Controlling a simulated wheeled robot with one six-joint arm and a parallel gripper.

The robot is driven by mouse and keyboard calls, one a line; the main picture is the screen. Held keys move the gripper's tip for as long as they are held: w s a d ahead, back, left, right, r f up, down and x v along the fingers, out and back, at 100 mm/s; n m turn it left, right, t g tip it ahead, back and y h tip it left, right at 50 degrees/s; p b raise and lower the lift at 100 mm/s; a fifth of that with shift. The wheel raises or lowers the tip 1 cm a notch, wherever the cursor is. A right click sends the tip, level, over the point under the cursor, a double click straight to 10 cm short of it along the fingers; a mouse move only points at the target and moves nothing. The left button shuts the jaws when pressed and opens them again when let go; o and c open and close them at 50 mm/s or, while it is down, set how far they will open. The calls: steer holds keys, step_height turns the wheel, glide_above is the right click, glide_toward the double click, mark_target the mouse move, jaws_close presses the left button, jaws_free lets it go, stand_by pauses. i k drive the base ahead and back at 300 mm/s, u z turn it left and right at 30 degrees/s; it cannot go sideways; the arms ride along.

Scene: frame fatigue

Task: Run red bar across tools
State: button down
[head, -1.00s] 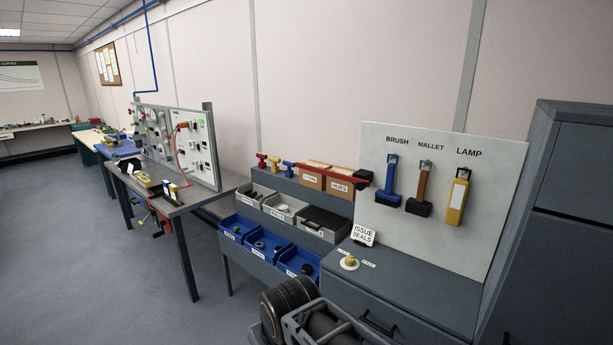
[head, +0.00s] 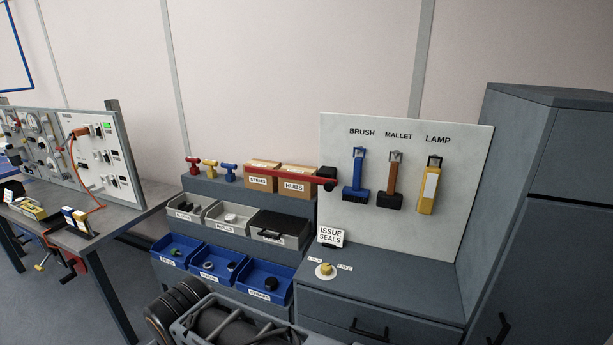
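The red bar (head: 290,175) lies level in front of the cardboard boxes on the top shelf. Its right end meets a black block (head: 327,178) at the left edge of the pale tool board (head: 400,230). The bar points left, away from the tools. A blue brush (head: 357,178), a brown mallet (head: 391,185) and a yellow lamp (head: 429,190) hang on the board under their name labels. No part of the bar crosses them. My gripper is not in view.
A yellow knob (head: 325,269) on a white disc stands on the grey cabinet top, below the "ISSUE SEALS" sign (head: 331,236). Grey and blue bins (head: 265,282) fill the stepped rack. A tall grey cabinet (head: 545,200) stands right. A workbench (head: 100,215) stands left.

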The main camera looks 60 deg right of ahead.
mark_target(329, 184)
steer(key=z, duration=0.55)
steer(key=i, duration=0.95)
steer(key=z, duration=0.7)
